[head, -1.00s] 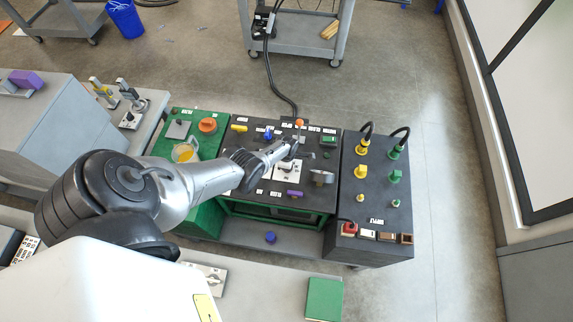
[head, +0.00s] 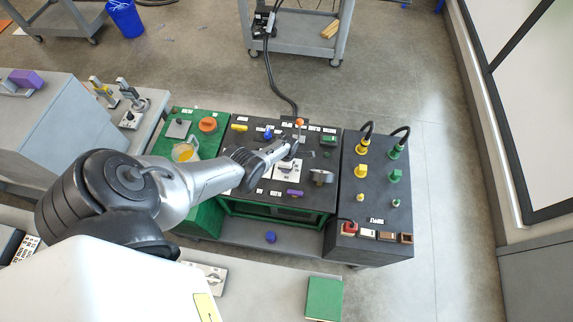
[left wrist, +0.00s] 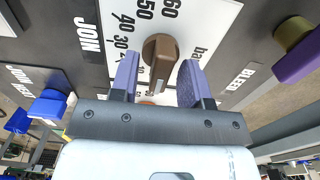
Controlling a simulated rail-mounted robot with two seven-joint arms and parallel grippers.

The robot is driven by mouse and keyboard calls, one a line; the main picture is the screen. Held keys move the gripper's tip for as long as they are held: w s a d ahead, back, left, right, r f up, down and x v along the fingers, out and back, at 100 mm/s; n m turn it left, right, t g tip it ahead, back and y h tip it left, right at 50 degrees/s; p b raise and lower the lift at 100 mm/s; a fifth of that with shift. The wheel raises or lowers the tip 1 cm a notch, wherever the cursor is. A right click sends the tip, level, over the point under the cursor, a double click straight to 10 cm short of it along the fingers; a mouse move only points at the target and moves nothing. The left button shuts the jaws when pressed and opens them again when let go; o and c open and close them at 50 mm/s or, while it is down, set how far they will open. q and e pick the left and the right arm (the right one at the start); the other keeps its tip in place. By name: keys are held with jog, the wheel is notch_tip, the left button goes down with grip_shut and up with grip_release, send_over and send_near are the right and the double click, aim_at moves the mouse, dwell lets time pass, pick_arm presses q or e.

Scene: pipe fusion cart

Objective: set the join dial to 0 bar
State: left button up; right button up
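The join dial is a brown knob (left wrist: 160,58) on a white scale plate (left wrist: 208,25) in the left wrist view, beside a black panel marked JOIN. I cannot tell which mark the knob points at. My left gripper (left wrist: 158,82) is open, with one purple-grey finger on each side of the knob and gaps visible. In the head view, my left gripper (head: 292,147) is over the middle panel by the white plate (head: 287,172). My right gripper is not in view.
A purple handle (left wrist: 300,58) by the BLEED label and a blue knob (left wrist: 48,104) flank the dial in the left wrist view. The head view shows a grey round fitting (head: 321,177), a purple lever (head: 295,192) and a dark side unit (head: 370,215) nearby.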

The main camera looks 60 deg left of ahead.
pick_arm(q)
jog(key=shift+r, duration=0.15)
notch_tip(320, 180, up, 14)
jog(key=p, duration=0.9)
jog(key=shift+f, duration=0.2)
dwell(0.3)
